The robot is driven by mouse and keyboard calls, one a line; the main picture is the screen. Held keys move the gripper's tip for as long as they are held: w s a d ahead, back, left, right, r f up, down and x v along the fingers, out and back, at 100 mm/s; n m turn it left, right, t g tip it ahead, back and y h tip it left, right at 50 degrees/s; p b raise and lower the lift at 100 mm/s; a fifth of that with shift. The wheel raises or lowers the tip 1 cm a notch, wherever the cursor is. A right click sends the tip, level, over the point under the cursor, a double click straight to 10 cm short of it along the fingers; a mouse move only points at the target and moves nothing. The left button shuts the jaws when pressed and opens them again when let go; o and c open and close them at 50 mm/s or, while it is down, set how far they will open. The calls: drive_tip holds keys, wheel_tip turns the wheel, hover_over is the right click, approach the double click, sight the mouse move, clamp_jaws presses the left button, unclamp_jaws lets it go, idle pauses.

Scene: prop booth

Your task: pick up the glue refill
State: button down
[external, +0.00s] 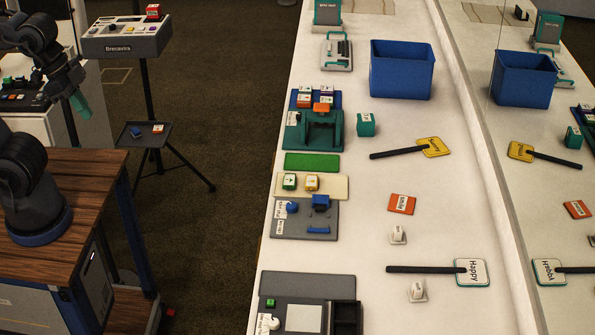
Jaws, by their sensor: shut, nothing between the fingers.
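I cannot tell for sure which object is the glue refill; the labels are too small to read. Small labelled blocks include a green one (290,181) and a yellow-orange one (312,183) on a cream mat, and a teal block (366,125) beside the teal device (314,128). Two small white pieces, one upper (397,235) and one lower (417,291), stand on the white counter. My gripper (84,114) has teal fingers, is shut and empty, and hangs at the left, well away from the counter.
The long white counter (372,200) has a mirror along its right side. A blue bin (402,70), a yellow paddle sign (433,147) and a Happy paddle sign (471,272) are on it. A tripod-mounted console (125,45) with a small tray (143,135) stands between me and the counter.

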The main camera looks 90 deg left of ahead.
idle(0.3)
drive_tip(key=c, duration=1)
unclamp_jaws()
